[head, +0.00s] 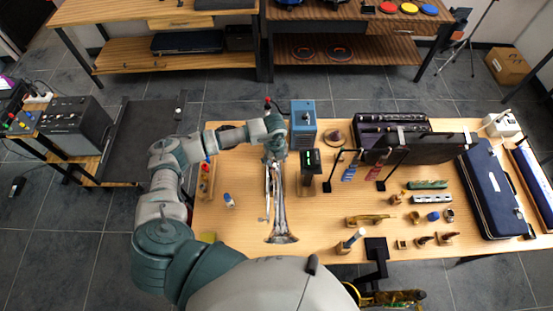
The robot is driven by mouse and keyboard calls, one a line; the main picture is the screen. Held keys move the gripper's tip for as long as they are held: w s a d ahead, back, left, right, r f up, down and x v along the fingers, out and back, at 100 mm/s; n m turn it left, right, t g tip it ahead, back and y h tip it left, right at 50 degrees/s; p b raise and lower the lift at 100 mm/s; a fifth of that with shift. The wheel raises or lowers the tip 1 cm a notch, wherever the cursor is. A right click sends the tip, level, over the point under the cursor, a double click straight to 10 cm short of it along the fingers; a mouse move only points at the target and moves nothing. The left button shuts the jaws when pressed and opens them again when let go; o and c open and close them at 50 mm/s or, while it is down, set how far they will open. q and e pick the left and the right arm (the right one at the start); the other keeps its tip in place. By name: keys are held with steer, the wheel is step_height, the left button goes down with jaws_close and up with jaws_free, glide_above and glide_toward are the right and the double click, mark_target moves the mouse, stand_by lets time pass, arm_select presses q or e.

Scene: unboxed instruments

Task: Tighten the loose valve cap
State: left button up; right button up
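A silver trumpet (279,208) is at the left-middle of the wooden table, its bell toward me and its other end toward the far side. My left gripper (272,157) points down over the trumpet's far part. The gripper and wrist cover that part, so the valves and any loose cap are not clearly visible. The fingers are too small and dark to tell whether they are open or shut, or whether they touch the trumpet. My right gripper does not show.
A blue box (303,122) and a dark device with a green display (311,163) stand close right of the gripper. A small bottle (229,200) stands left of the trumpet. Several small instruments and a blue case (489,190) fill the right side.

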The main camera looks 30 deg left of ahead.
arm_select(q)
steer(key=shift+w+a+f, duration=0.15)
steer(key=shift+a+f, duration=0.05)
steer(key=shift+a, duration=0.3)
steer(key=shift+w+a+f, duration=0.15)
steer(key=shift+a+f, duration=0.05)
steer(key=shift+a, duration=0.3)
steer(key=c, duration=0.7)
steer(key=shift+d, duration=0.35)
jaws_close()
steer(key=shift+d+r, duration=0.25)
steer(key=shift+d, duration=0.35)
steer(key=shift+s, duration=0.1)
steer(key=shift+a, duration=0.3)
steer(key=shift+f, duration=0.1)
steer(key=shift+m+b, duration=0.4)
steer(key=m+b, duration=0.3)
steer(key=m, duration=0.1)
steer(key=shift+m+b, duration=0.8)
steer(key=shift+m, duration=0.4)
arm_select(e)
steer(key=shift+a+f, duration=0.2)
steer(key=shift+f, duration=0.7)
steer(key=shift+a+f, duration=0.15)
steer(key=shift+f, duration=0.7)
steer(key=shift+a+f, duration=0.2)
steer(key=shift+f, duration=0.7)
